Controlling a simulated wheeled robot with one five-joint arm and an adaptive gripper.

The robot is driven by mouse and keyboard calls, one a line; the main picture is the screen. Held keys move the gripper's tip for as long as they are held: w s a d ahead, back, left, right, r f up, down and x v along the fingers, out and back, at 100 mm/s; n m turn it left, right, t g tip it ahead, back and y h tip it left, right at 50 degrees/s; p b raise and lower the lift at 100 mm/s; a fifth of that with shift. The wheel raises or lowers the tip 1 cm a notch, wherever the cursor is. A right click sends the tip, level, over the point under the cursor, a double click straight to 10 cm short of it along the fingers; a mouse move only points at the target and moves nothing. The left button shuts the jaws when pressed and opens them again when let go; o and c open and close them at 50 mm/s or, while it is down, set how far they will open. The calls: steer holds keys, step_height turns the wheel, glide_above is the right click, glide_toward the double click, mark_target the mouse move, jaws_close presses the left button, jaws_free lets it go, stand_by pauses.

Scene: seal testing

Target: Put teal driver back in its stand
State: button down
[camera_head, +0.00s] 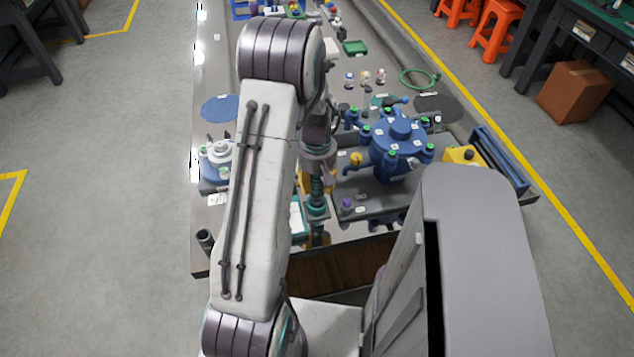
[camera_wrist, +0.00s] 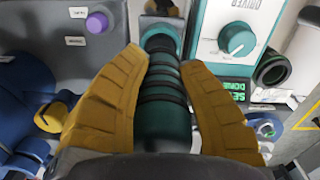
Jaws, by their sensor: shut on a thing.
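The teal driver (camera_wrist: 165,115) is a ribbed teal cylinder with dark bands. My gripper (camera_wrist: 163,68) is shut on it, with one yellow finger on each side. In the head view the driver (camera_head: 317,207) hangs upright below my gripper (camera_head: 316,180), over the front part of the bench. A dark, open cylindrical holder (camera_head: 205,241) stands at the bench's front left corner; it also shows in the wrist view (camera_wrist: 272,69), right of the driver, with its mouth empty. I cannot tell for certain whether it is the driver's stand. The driver's far tip is partly hidden.
A teal and white box (camera_wrist: 232,48) labelled DRIVER, with a knob, lies between the driver and the holder. A large blue vessel (camera_head: 397,150) with several clamps stands to the right. A grey panel (camera_wrist: 55,55) has a purple knob (camera_wrist: 97,22). A white and blue device (camera_head: 217,160) stands left.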

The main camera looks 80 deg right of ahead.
steer(key=shift+f+b, duration=0.55)
steer(key=shift+b, duration=0.05)
stand_by(1.3)
steer(key=c, duration=0.8)
jaws_free()
step_height(320, 180, up, 9)
steer(key=p, duration=0.6)
